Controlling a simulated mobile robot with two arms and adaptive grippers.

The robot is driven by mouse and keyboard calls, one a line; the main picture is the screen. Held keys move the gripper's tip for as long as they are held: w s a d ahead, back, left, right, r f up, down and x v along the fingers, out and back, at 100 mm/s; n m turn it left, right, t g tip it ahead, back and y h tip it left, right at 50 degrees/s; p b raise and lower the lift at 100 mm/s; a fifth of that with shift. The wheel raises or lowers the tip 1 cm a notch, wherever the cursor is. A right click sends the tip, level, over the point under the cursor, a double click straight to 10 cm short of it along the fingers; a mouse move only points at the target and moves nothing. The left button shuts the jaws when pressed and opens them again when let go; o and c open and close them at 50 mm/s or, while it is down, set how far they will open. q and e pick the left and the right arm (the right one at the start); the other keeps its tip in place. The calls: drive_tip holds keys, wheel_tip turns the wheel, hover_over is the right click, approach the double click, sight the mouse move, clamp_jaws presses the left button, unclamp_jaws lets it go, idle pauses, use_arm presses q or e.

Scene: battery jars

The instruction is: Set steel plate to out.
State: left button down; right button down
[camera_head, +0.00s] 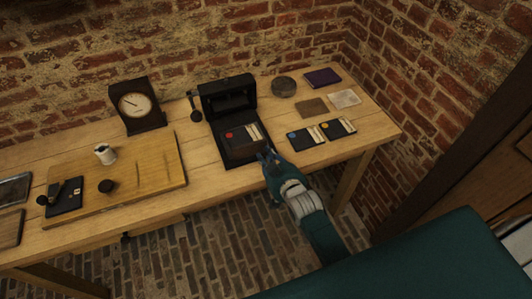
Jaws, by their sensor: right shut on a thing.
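An open black box (228,108) stands on the wooden table, its lid raised at the back. A dark plate (240,136) with a red dot and a pale end lies in it. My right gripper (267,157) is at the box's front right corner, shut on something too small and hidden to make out. Two similar plates, one with a blue dot (305,138) and one with an orange dot (337,129), lie on the table to the right. I cannot tell which piece is the steel plate. My left gripper is not in view.
Behind the plates are a brown square (311,108), a pale grey square (345,98), a round dark tin (284,87) and a purple book (323,77). A dial gauge (136,106) and a wooden board (150,170) with small items are on the left. Brick walls close off the back.

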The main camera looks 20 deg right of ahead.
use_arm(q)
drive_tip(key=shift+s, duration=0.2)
use_arm(e)
drive_tip(key=shift+s+f, duration=0.25)
drive_tip(key=shift+f, duration=0.15)
drive_tip(key=c, duration=1.8)
unclamp_jaws()
drive_tip(key=shift+c, duration=0.2)
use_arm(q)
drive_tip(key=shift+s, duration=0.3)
use_arm(e)
drive_tip(key=shift+s+r, duration=0.1)
drive_tip(key=shift+r, duration=0.05)
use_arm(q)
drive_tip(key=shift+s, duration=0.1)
use_arm(e)
drive_tip(key=shift+r, duration=0.1)
drive_tip(key=v, duration=1.2)
